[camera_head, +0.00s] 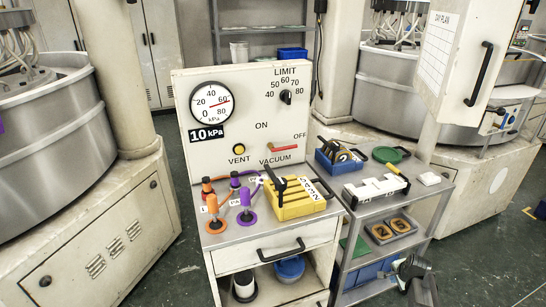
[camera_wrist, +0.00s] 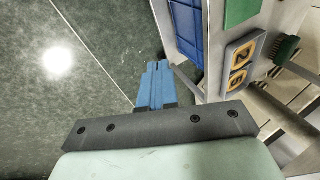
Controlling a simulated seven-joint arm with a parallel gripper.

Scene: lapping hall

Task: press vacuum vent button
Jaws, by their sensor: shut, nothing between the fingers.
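The vent button (camera_head: 239,150) is a small yellow round button in a dark ring, above the word VENT on the upright cream panel (camera_head: 215,140). Nothing covers it. A red vacuum lever (camera_head: 285,147) lies roughly level to its right, near the word OFF. A round gauge (camera_head: 212,102) sits above left, its red needle near 60. A label reading 10 kPa is below it. My gripper (camera_wrist: 154,68) shows in the wrist view with blue fingers together and empty, over the floor beside a shelved cart. It is well away from the button, low and to the right.
Orange and purple fittings (camera_head: 212,207) and a yellow block (camera_head: 297,198) with a black handle stand on the bench before the panel. A limit knob (camera_head: 286,97) is at upper right. The cart (camera_head: 350,215) on the right holds a blue bin (camera_head: 326,157) and trays. Floor is open at right.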

